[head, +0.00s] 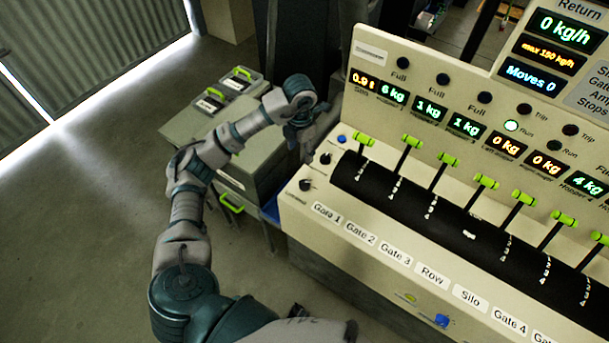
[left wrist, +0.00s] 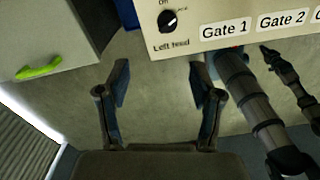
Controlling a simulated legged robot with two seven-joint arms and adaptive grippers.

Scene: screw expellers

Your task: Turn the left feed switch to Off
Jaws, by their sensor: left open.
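The left feed switch (head: 305,185) is a small black knob on the left end of the cream console (head: 340,232). In the left wrist view the knob (left wrist: 168,21) is at the top, above its label, with its white mark pointing up and to the right. The lettering above it is cut by the picture edge. My left gripper (head: 307,148) is above and beyond the knob in the head view, apart from it. In the left wrist view the gripper (left wrist: 163,88) has its fingers wide apart, with nothing between them.
Another black knob (head: 325,158) and a blue button (head: 342,139) sit close behind the switch. A row of green-tipped levers (head: 411,142) runs rightward. A grey cabinet (head: 250,146) with green-handled boxes stands left of the console. Open floor (head: 90,190) lies at left.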

